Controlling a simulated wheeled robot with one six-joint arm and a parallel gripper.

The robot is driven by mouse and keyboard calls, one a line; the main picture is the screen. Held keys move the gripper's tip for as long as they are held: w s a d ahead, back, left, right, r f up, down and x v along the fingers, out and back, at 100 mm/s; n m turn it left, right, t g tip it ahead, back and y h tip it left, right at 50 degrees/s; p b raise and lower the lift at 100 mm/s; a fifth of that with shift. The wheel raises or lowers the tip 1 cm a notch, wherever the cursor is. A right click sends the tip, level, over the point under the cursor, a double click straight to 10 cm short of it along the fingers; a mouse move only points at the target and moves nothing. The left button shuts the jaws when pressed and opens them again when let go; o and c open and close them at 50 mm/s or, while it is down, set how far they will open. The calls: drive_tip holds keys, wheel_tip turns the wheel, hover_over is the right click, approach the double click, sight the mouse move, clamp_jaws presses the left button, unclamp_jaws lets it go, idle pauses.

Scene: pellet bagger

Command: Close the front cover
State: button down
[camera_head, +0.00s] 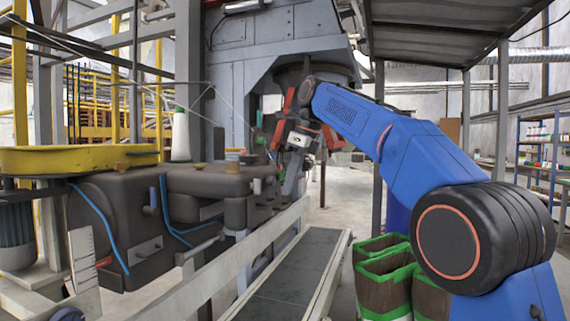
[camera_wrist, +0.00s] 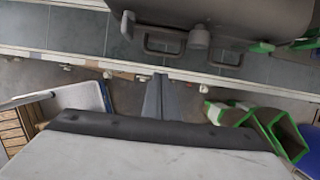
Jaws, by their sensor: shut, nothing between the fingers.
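The dark grey-brown machine housing (camera_head: 118,215) stands left of centre in the head view, beside the conveyor. It has small handles and latches on its near side. I cannot clearly tell which panel is the front cover or how far open it is. In the wrist view, a dark rounded housing part (camera_wrist: 215,12) with loop handles and a round knob fills the top, over the belt. My gripper (camera_head: 289,190) is shut and empty near the right end of the housing in the head view. I cannot tell whether it touches anything, and its fingertips are hard to make out.
The conveyor belt (camera_head: 290,283) with pale rails runs in front of the housing. Green-edged bags (camera_head: 384,268) stand right of it, near my arm. A yellow round table (camera_head: 75,159) and a white thread cone (camera_head: 180,136) are at left. A shelf (camera_head: 537,150) stands far right.

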wheel_tip(320, 180, up, 5)
drive_tip(key=a, duration=0.1)
drive_tip(key=shift+s+d+n, duration=1.2)
drive_tip(key=shift+s+d, duration=0.05)
drive_tip(key=shift+d, duration=1.1)
drive_tip(key=s+d+f+n+t+h, duration=0.2)
drive_tip(key=s+d+f+n, duration=0.7)
drive_tip(key=s+d+f, duration=0.45)
drive_tip(key=s+d+f+n, duration=0.3)
drive_tip(key=s+f, duration=0.5)
drive_tip(key=f, duration=0.1)
drive_tip(key=s+d+f+n+t+h, duration=0.1)
drive_tip(key=s+d+f+n, duration=0.3)
drive_tip(key=s+f, duration=0.4)
drive_tip(key=s+d+f+n, duration=0.3)
drive_tip(key=s+f, duration=0.5)
drive_tip(key=f, duration=0.3)
drive_tip(key=shift+s+d+t+h, duration=0.15)
drive_tip(key=shift+d+t+h, duration=0.15)
drive_tip(key=shift+d, duration=0.4)
drive_tip(key=c, duration=2.4)
unclamp_jaws()
drive_tip(key=shift+c, duration=0.2)
